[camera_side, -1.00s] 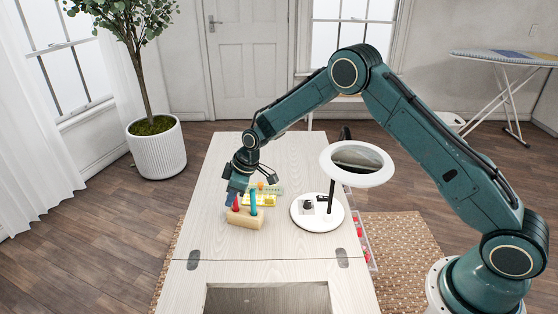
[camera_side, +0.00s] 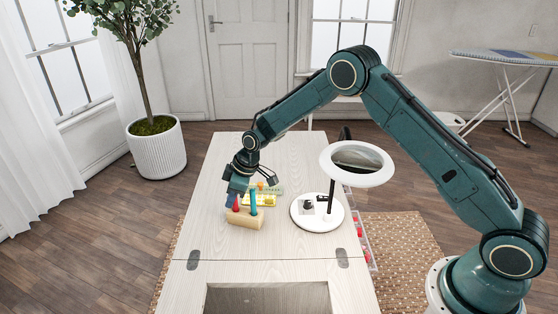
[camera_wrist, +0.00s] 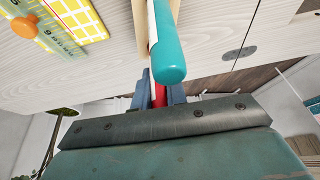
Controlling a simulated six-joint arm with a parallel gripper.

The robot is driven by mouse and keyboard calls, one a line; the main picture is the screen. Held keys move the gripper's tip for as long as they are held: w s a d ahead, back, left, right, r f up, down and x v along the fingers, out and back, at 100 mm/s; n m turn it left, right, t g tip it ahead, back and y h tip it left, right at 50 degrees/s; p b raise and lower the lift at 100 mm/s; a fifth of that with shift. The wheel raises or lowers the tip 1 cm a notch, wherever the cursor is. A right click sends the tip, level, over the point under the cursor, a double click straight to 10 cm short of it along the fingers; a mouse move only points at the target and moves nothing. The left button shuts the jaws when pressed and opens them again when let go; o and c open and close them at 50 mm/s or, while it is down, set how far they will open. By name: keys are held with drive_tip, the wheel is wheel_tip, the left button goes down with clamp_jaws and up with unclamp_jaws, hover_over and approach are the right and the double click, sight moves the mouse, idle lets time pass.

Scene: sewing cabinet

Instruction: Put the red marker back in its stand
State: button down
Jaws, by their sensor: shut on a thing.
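The red marker (camera_side: 236,204) is upright at the left end of the light wooden stand (camera_side: 244,219) on the cabinet top. My gripper (camera_side: 232,199) is shut on it from above, with its blue fingers on either side. In the wrist view, part of the red marker (camera_wrist: 158,94) shows between the fingers, behind a teal marker (camera_wrist: 169,50). The teal marker stands in the same stand, right of the red one in the side view. The red marker's lower end is hidden, so I cannot tell how deep it sits in the stand.
A white magnifier lamp (camera_side: 318,212) stands to the right. An opening (camera_side: 268,299) is at the cabinet's front. The top left of the stand is clear.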

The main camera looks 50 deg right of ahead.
drive_tip(key=shift+f, duration=0.1)
drive_tip(key=c, duration=1.3)
unclamp_jaws()
drive_tip(key=shift+c, duration=0.2)
drive_tip(key=v, duration=1.4)
drive_tip(key=shift+s+f, duration=0.1)
